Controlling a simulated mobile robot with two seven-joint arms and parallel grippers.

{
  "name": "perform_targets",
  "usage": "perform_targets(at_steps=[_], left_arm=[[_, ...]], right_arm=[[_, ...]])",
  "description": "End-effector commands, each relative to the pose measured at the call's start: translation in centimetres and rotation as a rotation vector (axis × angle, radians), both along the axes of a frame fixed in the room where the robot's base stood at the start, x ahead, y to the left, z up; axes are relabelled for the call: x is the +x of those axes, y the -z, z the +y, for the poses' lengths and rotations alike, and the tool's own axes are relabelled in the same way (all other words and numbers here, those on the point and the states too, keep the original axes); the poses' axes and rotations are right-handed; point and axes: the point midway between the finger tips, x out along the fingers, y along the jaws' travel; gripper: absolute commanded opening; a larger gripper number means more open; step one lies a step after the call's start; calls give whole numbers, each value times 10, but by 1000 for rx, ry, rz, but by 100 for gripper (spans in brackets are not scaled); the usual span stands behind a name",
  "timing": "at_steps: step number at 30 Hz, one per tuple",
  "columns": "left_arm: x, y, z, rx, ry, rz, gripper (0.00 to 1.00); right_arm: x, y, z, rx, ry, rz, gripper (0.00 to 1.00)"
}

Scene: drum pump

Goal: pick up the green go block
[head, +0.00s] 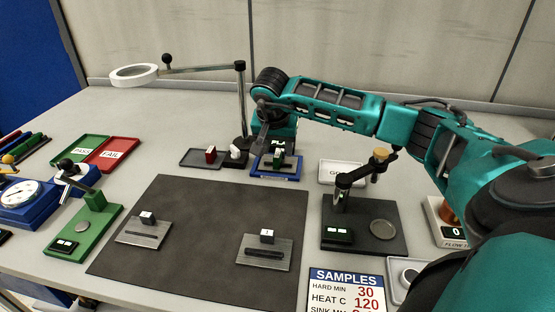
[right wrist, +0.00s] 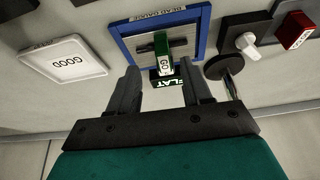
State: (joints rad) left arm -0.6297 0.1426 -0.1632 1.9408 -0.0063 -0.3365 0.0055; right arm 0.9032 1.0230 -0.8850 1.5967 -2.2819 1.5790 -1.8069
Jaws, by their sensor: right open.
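The green go block (right wrist: 161,46) has a white "GO" face and stands on the blue-framed plate (right wrist: 200,40). In the head view the block (head: 279,152) is small and partly covered by my right gripper (head: 270,143). In the right wrist view my right gripper (right wrist: 160,76) is open and empty. Its two fingers point toward the block, one to each side in the picture, and no contact shows. A "FLAT" label shows at the block's near end. My left gripper is not in view.
A dark post (head: 241,100) carrying a ring magnifier (head: 134,75) stands close beside the gripper. A "GOOD" tray (right wrist: 65,61) lies on the other side. The dark mat (head: 195,220) has free room.

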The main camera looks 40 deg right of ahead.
Motion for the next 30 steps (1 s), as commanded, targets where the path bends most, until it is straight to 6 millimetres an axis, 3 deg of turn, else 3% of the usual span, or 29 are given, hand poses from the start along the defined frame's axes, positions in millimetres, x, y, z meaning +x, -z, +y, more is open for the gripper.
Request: perform_targets(at_steps=[7, 17, 30], left_arm=[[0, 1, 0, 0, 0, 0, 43], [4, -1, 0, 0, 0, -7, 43], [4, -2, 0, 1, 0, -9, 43]], right_arm=[[13, 32, -11, 1, 2, 2, 49], [15, 37, -13, 1, 0, 1, 48], [15, 37, -13, 0, 1, 0, 6]])
